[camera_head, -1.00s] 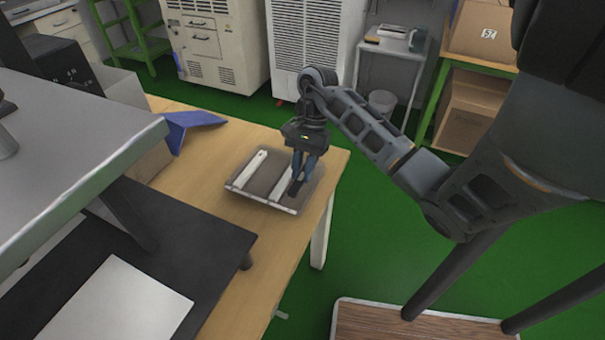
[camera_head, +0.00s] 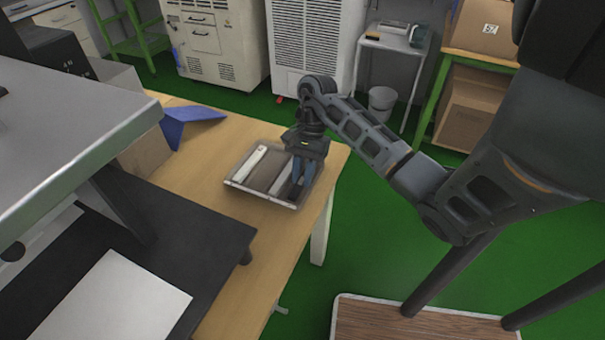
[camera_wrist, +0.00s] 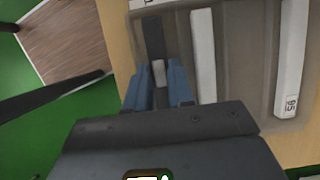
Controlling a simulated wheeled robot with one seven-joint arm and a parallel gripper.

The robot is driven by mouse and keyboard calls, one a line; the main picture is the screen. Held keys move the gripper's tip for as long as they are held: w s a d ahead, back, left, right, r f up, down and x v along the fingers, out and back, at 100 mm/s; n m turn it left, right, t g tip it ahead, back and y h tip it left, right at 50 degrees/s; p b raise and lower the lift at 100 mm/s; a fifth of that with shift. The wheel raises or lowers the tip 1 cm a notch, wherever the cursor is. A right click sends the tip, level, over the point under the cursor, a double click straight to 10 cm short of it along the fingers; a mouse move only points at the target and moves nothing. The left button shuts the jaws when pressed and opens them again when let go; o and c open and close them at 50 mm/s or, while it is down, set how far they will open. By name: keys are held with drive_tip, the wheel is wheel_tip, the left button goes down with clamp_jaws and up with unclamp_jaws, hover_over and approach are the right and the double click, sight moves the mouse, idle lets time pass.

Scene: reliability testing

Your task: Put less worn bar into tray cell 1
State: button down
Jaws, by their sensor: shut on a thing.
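The shallow grey tray (camera_head: 238,187) lies on the wooden table near its right end. My gripper (camera_head: 298,180) points down into the tray's right side in the head view. In the wrist view my gripper (camera_wrist: 161,85) is shut on a dark bar (camera_wrist: 153,38) with a light grey patch between the blue fingers. A whitish bar (camera_head: 250,163) lies along the tray's left side; the wrist view shows it with a "95" label (camera_wrist: 291,103). A pale strip (camera_wrist: 203,55) lies between the two; I cannot tell whether it is a bar or a divider. Wear on the bars is unclear.
The wooden table (camera_head: 215,215) has bare room around the tray. A blue folded object (camera_head: 188,122) lies behind it to the left. A dark bench with a white sheet (camera_head: 115,305) and a grey shelf (camera_head: 75,130) stand at the left. Green floor lies to the right.

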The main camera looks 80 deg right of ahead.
drive_tip(key=shift+f, duration=0.1)
drive_tip(key=c, duration=1)
unclamp_jaws()
drive_tip(key=shift+r+p, duration=0.95)
drive_tip(key=shift+p, duration=0.15)
drive_tip(key=b+v, duration=0.2)
drive_tip(key=v, duration=0.9)
drive_tip(key=shift+d+r+b, duration=0.15)
drive_tip(key=shift+d+b, duration=0.05)
drive_tip(key=shift+b, duration=0.1)
